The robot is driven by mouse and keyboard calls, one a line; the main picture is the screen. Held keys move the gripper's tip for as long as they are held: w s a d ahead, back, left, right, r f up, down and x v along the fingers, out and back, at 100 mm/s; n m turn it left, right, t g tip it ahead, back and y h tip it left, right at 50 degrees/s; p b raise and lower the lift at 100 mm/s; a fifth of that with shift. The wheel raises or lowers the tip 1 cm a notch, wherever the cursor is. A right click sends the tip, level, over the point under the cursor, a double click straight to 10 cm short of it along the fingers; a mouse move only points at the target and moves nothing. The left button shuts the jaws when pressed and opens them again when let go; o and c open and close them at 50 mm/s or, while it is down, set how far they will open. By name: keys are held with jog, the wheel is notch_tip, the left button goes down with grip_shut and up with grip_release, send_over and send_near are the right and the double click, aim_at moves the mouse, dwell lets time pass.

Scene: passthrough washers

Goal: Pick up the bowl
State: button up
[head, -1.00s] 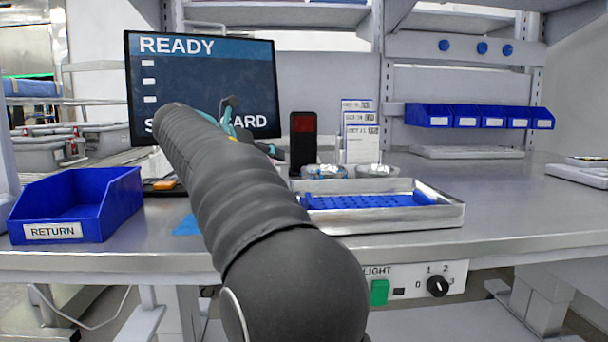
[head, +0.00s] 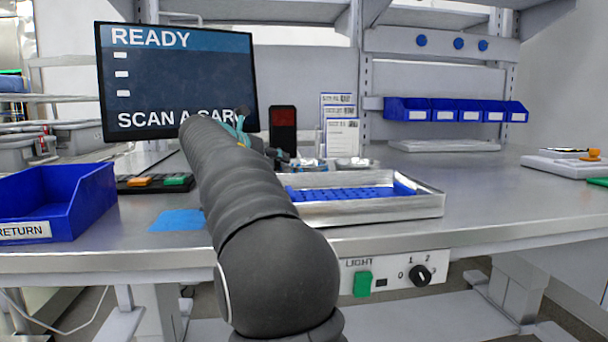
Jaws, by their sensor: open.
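Two small shiny metal bowls stand side by side just behind the metal tray: a left bowl (head: 308,165) and a right bowl (head: 352,163). Only their upper parts show above the tray's back edge, and my arm is close to the left one. I cannot tell which is the task's bowl. My gripper (head: 243,132), with teal parts, is mostly hidden behind my own dark arm. It shows in front of the monitor, left of and higher in the picture than the bowls. It is open, and I see nothing held in it.
The metal tray (head: 420,207) with a blue perforated insert lies near the bench's front edge. A blue RETURN bin (head: 88,200) stands at left, a monitor (head: 175,75) behind. A black scanner-like post (head: 283,130) and label cards (head: 340,135) stand behind the bowls. The right bench is mostly clear.

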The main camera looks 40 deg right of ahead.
jog(key=x, duration=0.3)
jog(key=shift+d+f, duration=0.1)
jog(key=shift+d, duration=0.15)
grip_shut()
jog(key=shift+r, duration=0.55)
jog(key=r+p, duration=0.1)
jog(key=r, duration=0.2)
jog(key=shift+s+d+r+p, duration=0.1)
jog(key=shift+s+r+p, duration=0.15)
jog(key=shift+r+p, duration=0.15)
jog(key=s+d+r+p, duration=0.1)
jog(key=s+d+r, duration=0.4)
jog(key=s, duration=0.4)
jog(key=shift+s+d+r, duration=0.3)
jog(key=shift+r, duration=0.3)
